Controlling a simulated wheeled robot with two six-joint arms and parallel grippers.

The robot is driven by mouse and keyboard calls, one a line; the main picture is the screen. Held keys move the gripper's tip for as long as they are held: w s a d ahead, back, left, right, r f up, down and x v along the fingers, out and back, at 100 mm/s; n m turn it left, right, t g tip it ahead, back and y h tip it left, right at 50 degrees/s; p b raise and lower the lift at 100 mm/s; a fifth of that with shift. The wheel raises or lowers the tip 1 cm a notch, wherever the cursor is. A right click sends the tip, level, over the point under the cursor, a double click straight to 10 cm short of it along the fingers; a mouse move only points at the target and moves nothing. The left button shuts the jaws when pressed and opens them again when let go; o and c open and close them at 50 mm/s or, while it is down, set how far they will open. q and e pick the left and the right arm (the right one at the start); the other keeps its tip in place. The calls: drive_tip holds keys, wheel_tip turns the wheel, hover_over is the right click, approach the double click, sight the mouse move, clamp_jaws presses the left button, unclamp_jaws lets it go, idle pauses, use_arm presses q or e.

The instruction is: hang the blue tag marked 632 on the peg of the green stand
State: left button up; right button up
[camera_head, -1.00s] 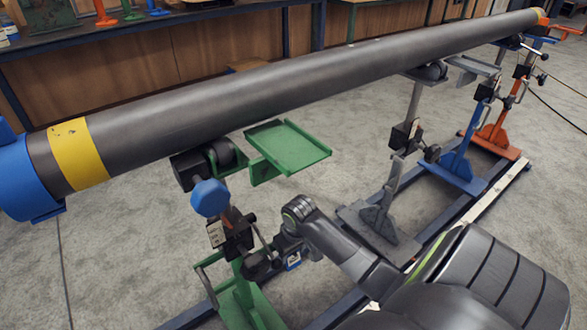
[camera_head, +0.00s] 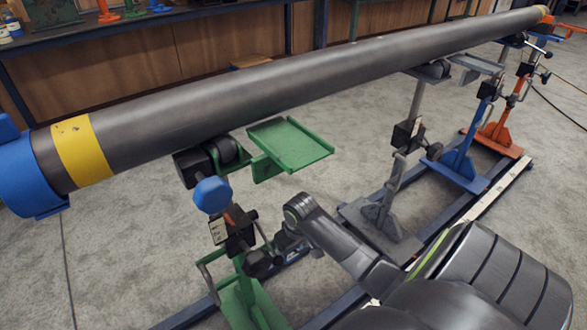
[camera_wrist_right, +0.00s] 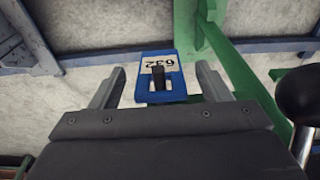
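The blue tag (camera_wrist_right: 178,96), with a white label reading 632 upside down, shows in the right wrist view. A short dark peg (camera_wrist_right: 158,78) shows inside its cut-out, and the tag appears to hang around it. My right gripper (camera_wrist_right: 161,76) is open, one finger on each side of the tag with a visible gap to both edges. The green stand (camera_wrist_right: 216,46) is beside the tag there; in the head view its base (camera_head: 243,298) is at lower left. My left gripper is out of view.
A long grey pipe (camera_head: 300,80) with a yellow band (camera_head: 80,152) and blue end (camera_head: 25,172) lies across the supports. A green tray (camera_head: 290,143) juts out above my right wrist. Grey, blue (camera_head: 458,165) and orange (camera_head: 497,138) stands are to the right.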

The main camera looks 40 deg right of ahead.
drive_tip(key=shift+r, duration=0.6)
drive_tip(key=r+p, duration=0.1)
drive_tip(key=r, duration=0.2)
drive_tip(key=s+r+p, duration=0.1)
drive_tip(key=r, duration=0.2)
drive_tip(key=r+p, duration=0.2)
drive_tip(key=r, duration=0.1)
drive_tip(key=shift+s+a+r, duration=0.1)
drive_tip(key=shift+s+r, duration=0.15)
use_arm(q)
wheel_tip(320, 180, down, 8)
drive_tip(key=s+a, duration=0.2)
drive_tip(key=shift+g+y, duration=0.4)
use_arm(e)
drive_tip(key=shift+s+r, duration=0.15)
drive_tip(key=shift+r, duration=0.45)
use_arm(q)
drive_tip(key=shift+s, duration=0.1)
